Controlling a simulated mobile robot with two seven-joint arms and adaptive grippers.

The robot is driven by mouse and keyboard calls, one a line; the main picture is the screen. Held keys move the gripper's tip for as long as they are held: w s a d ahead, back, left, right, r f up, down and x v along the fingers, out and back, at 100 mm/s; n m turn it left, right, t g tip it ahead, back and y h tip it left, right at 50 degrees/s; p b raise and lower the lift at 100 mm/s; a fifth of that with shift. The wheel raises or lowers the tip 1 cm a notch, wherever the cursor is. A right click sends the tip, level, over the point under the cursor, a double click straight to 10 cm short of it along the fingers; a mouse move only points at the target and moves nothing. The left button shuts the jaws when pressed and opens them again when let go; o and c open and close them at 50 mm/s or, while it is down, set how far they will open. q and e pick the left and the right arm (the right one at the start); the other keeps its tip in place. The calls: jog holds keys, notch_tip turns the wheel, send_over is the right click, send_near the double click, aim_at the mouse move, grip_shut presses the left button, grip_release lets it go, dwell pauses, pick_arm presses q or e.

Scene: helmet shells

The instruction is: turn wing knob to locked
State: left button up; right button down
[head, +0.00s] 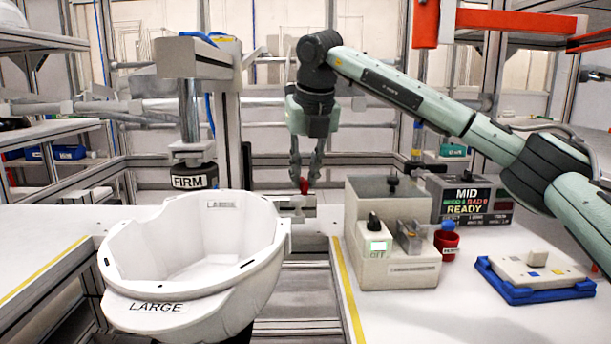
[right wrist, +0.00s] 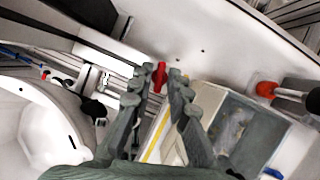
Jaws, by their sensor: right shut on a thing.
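The red wing knob (head: 304,187) sits on a grey metal fixture (head: 293,207) behind the white helmet shell, near the middle of the head view. My right gripper (head: 305,178) points down at it, with its fingertips around the knob's upper part. In the right wrist view the red knob (right wrist: 160,76) shows between the tips of my right gripper (right wrist: 160,84), which is shut on it. The fingers partly hide the knob, and I see no lock marking. My left gripper is in neither view.
A white shell marked LARGE (head: 190,245) stands at left under a press head marked FIRM (head: 188,178).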

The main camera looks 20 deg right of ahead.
jog(key=m, duration=0.2)
jog(key=m+h, duration=0.1)
jog(key=shift+a+m+h, duration=0.15)
jog(key=shift+m+h, duration=0.15)
jog(key=shift+m, duration=0.1)
jog(key=m+g+h, duration=0.1)
jog(key=m, duration=0.2)
jog(key=shift+w, duration=0.1)
jog(key=m, duration=0.2)
jog(key=shift+a+m+g+h+p, duration=0.1)
jog(key=shift+m+g+h+p, duration=0.2)
jog(key=shift+m+g+h, duration=0.1)
jog(key=shift+w+m, duration=0.1)
jog(key=shift+m, duration=0.6)
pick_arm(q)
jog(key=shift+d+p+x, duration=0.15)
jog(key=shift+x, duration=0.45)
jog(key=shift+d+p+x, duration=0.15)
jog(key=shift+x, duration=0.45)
pick_arm(e)
jog(key=shift+m+g, duration=0.3)
jog(key=shift+m, duration=0.1)
jog(key=c, duration=1.5)
grip_release()
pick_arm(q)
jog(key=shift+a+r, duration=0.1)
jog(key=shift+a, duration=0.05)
pick_arm(e)
jog(key=shift+o, duration=0.2)
